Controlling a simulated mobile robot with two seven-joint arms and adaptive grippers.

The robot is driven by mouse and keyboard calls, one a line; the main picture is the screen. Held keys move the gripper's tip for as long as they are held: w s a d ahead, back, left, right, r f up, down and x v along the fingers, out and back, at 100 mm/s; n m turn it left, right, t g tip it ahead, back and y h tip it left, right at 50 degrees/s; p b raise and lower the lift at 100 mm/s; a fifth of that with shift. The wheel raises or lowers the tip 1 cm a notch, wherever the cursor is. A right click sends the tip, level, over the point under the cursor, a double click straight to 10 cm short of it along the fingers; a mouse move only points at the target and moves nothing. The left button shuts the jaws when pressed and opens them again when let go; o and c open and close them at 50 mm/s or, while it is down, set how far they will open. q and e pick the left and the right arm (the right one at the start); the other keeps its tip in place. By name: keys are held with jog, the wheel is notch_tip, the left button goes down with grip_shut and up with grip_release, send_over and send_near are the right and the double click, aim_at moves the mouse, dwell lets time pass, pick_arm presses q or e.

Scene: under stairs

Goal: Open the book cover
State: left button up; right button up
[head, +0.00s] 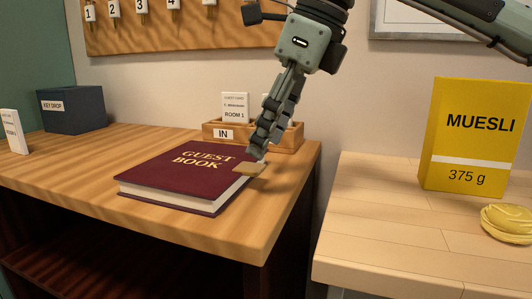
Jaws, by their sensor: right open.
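The guest book (180,181) is dark red with gold lettering. It lies closed and flat on the wooden desk (225,231), near the desk's right end. My right gripper (250,169) comes down from above and has its fingertips at the right edge of the cover. Its fingers hide part of that edge. I cannot tell whether a fingertip touches the cover. The gripper is open and I see nothing held in it. My left gripper is not in view.
A wooden tray (285,138) marked IN, holding white cards, stands behind the book. A dark key drop box (72,109) and a white card stand (14,131) are at left. Across a gap, a lighter counter (400,235) bears a yellow muesli box (472,137).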

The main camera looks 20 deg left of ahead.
aim_at(255, 167)
jog(key=shift+x, duration=1.75)
grip_shut()
